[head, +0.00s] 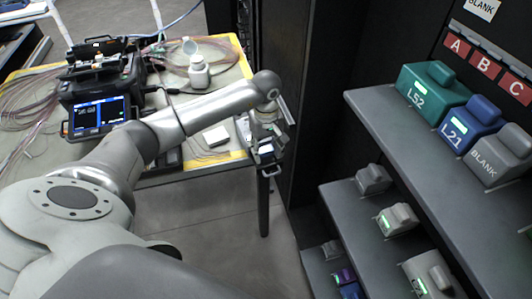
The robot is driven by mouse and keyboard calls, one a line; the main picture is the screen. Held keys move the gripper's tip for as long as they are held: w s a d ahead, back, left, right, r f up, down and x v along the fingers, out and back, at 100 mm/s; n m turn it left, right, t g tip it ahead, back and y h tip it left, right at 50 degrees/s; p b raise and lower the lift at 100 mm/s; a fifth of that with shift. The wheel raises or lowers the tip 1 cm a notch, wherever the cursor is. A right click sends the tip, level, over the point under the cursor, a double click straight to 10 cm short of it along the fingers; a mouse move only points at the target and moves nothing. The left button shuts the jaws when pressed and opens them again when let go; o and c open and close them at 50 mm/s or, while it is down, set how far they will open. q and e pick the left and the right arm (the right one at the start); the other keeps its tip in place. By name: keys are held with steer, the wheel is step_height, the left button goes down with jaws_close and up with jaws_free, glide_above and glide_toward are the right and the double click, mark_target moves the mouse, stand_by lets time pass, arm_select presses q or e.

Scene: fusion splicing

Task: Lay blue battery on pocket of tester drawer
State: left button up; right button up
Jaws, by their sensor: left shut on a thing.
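A blue battery (472,125) marked L21 stands on the top shelf at the right, between a teal one marked L52 and a grey one marked BLANK. My left gripper (267,153) is beyond the table's right edge, well left of the shelves. It is shut on a small dark thing with a pale patch, too small and covered to name. I cannot make out a tester drawer or its pocket. My right gripper is not in view.
The teal battery (433,92) and grey battery (497,155) flank the blue one. Lower shelves hold several smaller units. A device with a lit screen (98,113), a white bottle (198,72) and loose cables crowd the table. Open floor (215,235) lies between table and shelves.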

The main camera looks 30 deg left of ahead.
arm_select(q)
step_height(320, 180, down, 2)
steer(key=shift+f+p, duration=0.1)
steer(key=shift+p, duration=0.2)
steer(key=shift+f, duration=0.15)
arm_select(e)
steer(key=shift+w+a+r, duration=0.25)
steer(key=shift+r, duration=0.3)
arm_select(q)
steer(key=shift+f+b, duration=0.2)
steer(key=shift+b, duration=0.15)
steer(key=o, duration=1)
steer(key=shift+r, duration=0.1)
steer(key=shift+s, duration=0.1)
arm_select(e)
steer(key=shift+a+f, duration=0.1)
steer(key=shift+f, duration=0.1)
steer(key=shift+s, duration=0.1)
